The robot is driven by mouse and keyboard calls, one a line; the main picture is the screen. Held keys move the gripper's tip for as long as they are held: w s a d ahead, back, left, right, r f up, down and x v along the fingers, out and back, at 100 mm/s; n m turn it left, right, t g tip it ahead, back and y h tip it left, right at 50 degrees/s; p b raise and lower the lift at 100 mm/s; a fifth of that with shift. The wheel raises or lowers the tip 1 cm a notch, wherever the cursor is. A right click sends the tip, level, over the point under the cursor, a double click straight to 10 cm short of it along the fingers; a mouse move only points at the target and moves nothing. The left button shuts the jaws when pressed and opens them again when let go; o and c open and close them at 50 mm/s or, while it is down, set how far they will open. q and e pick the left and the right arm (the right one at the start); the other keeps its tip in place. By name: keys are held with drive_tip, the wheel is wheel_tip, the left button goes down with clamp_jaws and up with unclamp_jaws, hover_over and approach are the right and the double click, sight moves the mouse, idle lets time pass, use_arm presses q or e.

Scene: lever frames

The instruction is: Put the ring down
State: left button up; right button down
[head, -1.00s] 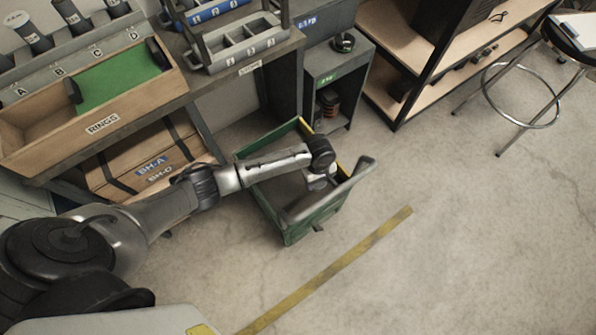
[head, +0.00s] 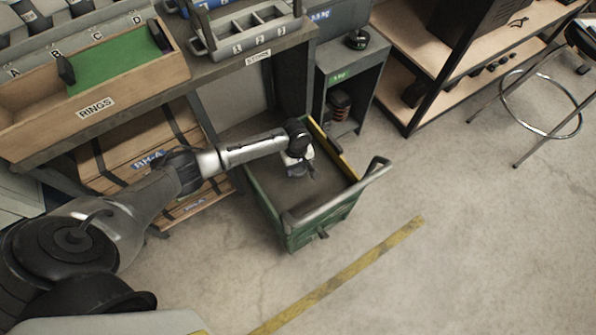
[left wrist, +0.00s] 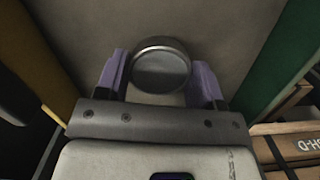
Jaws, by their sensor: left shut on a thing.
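In the left wrist view, a round grey metal ring (left wrist: 161,44) sits between the two purple fingers of my left gripper (left wrist: 160,78). The fingers are shut on the ring's sides. Below it is the plain grey-brown floor of the green cart (head: 319,234). In the head view my left gripper (head: 308,170) points down inside the cart's outline, near its back left part. The ring is too small and covered to make out there. I cannot tell how far the ring is above the cart floor. My right gripper is not in view.
The cart has a raised grey handle (head: 345,192) at its front right and a yellow far edge (head: 333,147). A wooden box labelled RINGS (head: 97,107) is on the bench at left. A grey cabinet (head: 350,72) stands behind the cart.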

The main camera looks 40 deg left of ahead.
sight(298, 171)
use_arm(q)
wheel_tip(298, 171, down, 4)
drive_tip(key=shift+d+r+b, duration=0.1)
drive_tip(key=shift+b, duration=1.15)
drive_tip(key=shift+r, duration=0.1)
drive_tip(key=o, duration=1)
drive_tip(key=r+p, duration=0.2)
drive_tip(key=r, duration=0.1)
drive_tip(key=r+p, duration=0.2)
drive_tip(key=r, duration=0.2)
drive_tip(key=a+r+p, duration=0.1)
drive_tip(key=r+p, duration=0.1)
drive_tip(key=r, duration=0.1)
drive_tip(key=shift+w+a+r, duration=0.1)
drive_tip(key=shift+w+r, duration=0.2)
drive_tip(key=shift+r, duration=0.1)
drive_tip(key=shift+a+r+p, duration=0.1)
drive_tip(key=shift+r+p, duration=0.35)
drive_tip(key=shift+r, duration=0.1)
